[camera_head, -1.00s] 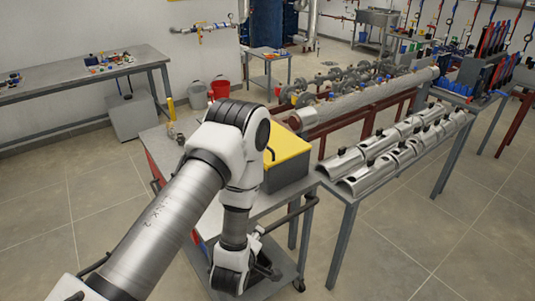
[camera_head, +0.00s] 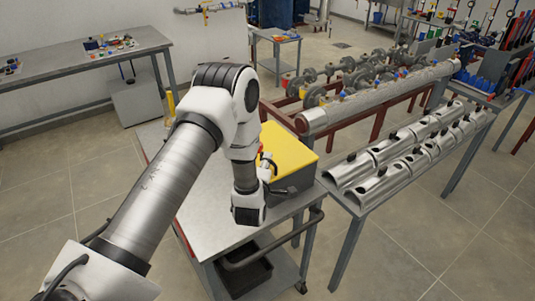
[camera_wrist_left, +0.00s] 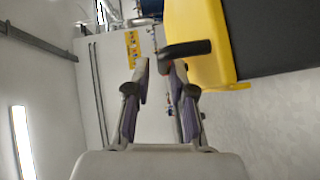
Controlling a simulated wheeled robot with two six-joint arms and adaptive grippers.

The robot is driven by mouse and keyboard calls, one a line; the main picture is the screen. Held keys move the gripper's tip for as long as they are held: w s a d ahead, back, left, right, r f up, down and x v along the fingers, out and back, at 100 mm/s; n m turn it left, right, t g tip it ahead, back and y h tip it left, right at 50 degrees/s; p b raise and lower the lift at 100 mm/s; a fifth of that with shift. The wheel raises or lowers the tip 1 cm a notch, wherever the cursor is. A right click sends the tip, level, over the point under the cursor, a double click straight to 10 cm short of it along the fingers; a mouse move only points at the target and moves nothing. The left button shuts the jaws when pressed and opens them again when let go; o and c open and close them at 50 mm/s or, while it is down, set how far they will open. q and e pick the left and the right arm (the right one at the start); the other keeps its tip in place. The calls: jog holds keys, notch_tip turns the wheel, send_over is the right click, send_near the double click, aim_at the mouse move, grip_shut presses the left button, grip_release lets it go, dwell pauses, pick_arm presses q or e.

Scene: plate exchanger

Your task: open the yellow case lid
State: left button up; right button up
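The case has a yellow lid (camera_head: 290,152) and a dark grey body (camera_head: 298,180). It sits on the cart's top with the lid down. In the left wrist view the yellow lid (camera_wrist_left: 207,40) is at the upper right, with a black handle-like bar (camera_wrist_left: 186,49) sticking out from it. My left gripper (camera_head: 270,168) is at the case's near left side, partly hidden by my wrist. My right gripper is out of view.
The metal cart top (camera_head: 210,208) is bare around my wrist, with a dark bin (camera_head: 245,272) on its lower shelf. A table with curved metal shells (camera_head: 375,175) stands close on the right. A large pipe (camera_head: 375,100) lies behind.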

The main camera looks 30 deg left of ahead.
pick_arm(q)
jog(key=x, duration=0.3)
jog(key=shift+w+d+f, duration=0.1)
jog(key=shift+f, duration=0.25)
jog(key=shift+s+d+r, duration=0.1)
jog(key=shift+s+r, duration=0.05)
jog(key=shift+s, duration=0.05)
jog(key=shift+s+d+r, duration=0.1)
jog(key=shift+s+r, duration=0.1)
grip_shut()
jog(key=shift+r, duration=0.1)
